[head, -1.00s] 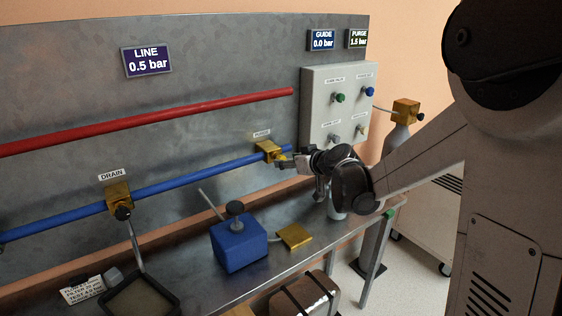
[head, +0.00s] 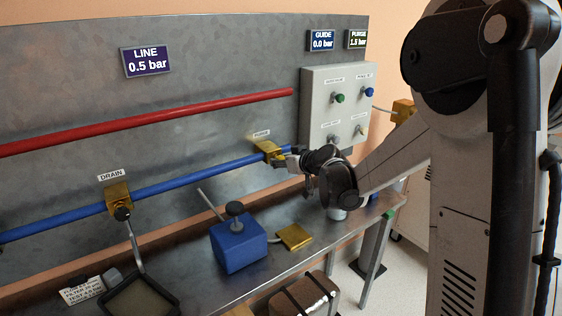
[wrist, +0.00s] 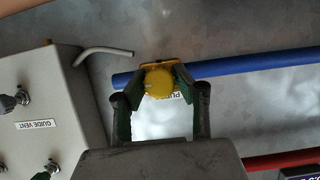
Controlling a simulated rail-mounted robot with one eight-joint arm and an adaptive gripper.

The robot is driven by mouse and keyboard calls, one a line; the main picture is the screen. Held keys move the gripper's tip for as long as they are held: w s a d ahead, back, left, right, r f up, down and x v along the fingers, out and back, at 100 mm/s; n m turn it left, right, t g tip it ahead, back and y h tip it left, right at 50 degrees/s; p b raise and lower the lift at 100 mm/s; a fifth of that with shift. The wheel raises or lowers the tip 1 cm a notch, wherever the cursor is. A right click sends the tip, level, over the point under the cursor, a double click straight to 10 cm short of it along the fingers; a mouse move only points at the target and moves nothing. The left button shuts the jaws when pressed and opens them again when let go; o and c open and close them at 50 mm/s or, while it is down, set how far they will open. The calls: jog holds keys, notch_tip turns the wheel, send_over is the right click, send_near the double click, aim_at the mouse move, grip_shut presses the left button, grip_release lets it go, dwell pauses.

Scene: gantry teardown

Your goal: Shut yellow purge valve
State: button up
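The yellow purge valve (head: 267,149) sits on the right end of the blue pipe, below a small label. In the wrist view its round yellow knob (wrist: 160,82) lies between the green-padded fingertips. My gripper (head: 291,160) reaches the valve from the right; in the wrist view its fingers (wrist: 162,88) close in on both sides of the knob and appear to touch it. The back of the valve is partly hidden by the knob and fingers. The purge display (head: 357,39) reads 1.5 bar.
A grey control box (head: 337,105) stands right of the valve, close to my arm. A red pipe (head: 150,117) runs above the blue pipe (head: 190,179). The drain valve (head: 118,197) is at left.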

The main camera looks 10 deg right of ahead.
jog(key=shift+c, duration=1.2)
jog(key=m+y+b, duration=0.1)
jog(key=m+b, duration=0.1)
jog(key=m, duration=0.1)
jog(key=shift+d+f+g+y, duration=0.1)
jog(key=shift+f+g+y, duration=0.05)
jog(key=shift+g+y, duration=0.2)
jog(key=m+y+b, duration=0.2)
jog(key=m+b, duration=0.1)
jog(key=shift+y, duration=0.25)
jog(key=m+y+b, duration=0.1)
jog(key=m+b, duration=0.1)
jog(key=m, duration=0.1)
jog(key=shift+f+y, duration=0.1)
jog(key=shift+y, duration=0.3)
jog(key=shift+m+t+y+b, duration=0.35)
jog(key=shift+m+b, duration=0.4)
jog(key=shift+m, duration=0.35)
jog(key=shift+m+t+y+b, duration=0.35)
jog(key=shift+m+b, duration=0.35)
jog(key=shift+m, duration=0.4)
